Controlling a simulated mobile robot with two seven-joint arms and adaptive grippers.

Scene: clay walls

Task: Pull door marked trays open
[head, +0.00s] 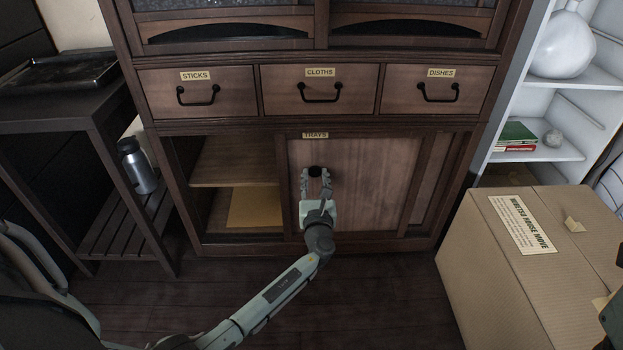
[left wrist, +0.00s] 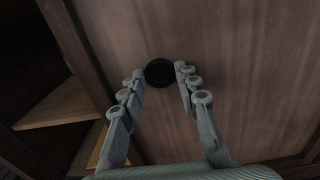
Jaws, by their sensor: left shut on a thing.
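The wooden door (head: 375,185) below the small label TRAYS (head: 315,135) is a panel in the lower part of the dark cabinet. To its left the cabinet is open, showing a shelf (head: 235,172). A round black knob (head: 315,171) is near the door's left edge; it also shows in the left wrist view (left wrist: 159,72). My left gripper (head: 316,176) has its fingers on either side of the knob and is shut on it; the fingers also show in the left wrist view (left wrist: 160,80).
Drawers marked STICKS (head: 197,95), CLOTHS (head: 320,92) and DISHES (head: 437,93) are shut above the door. A cardboard box (head: 500,255) stands on the floor at right. A dark side table (head: 75,110) and a grey bottle (head: 137,167) are at left. Floor before the cabinet is clear.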

